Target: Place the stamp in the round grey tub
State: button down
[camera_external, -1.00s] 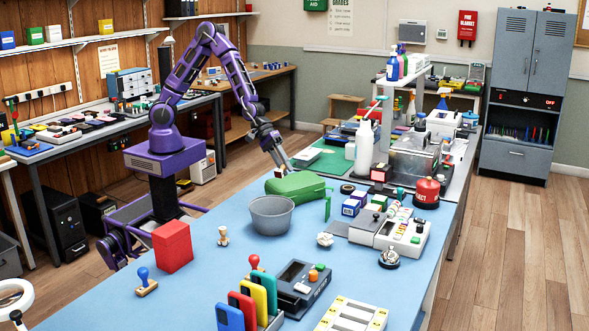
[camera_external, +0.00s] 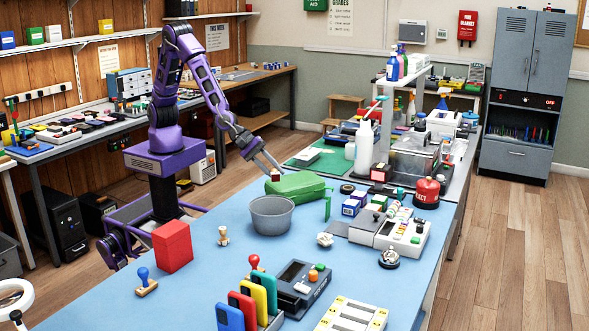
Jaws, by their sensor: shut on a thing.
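The round grey tub (camera_external: 258,216) stands upright on the blue table, its visible inside looking empty. My gripper (camera_external: 274,172) is above and behind the tub, over the far side of the green case (camera_external: 298,187). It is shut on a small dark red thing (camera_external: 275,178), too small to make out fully. Several stamp-like things stand on the table: one with a blue knob (camera_external: 144,275) at the front left, a wooden one (camera_external: 223,236) left of the tub, and one with a red knob (camera_external: 255,261) in front of the tub.
A red box (camera_external: 172,247) stands left of the tub. The green case lies close behind the tub. Coloured upright phones (camera_external: 242,307) are at the front. A crumpled white thing (camera_external: 325,239) and a bell (camera_external: 392,259) lie to the right.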

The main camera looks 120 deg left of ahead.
aim_at(270, 203)
jog(key=d+f+b, duration=0.1)
jog(key=f+b, duration=0.2)
jog(key=d+f+n+y+b, duration=0.1)
jog(key=f+b, duration=0.2)
jog(key=f, duration=0.1)
jog(key=d+f+n+b, duration=0.1)
jog(key=f+b, duration=0.2)
jog(key=shift+s+f+b, duration=0.15)
jog(key=shift+f+b, duration=0.2)
dwell(0.3)
jog(key=c, duration=0.6)
grip_release()
jog(key=shift+r, duration=0.1)
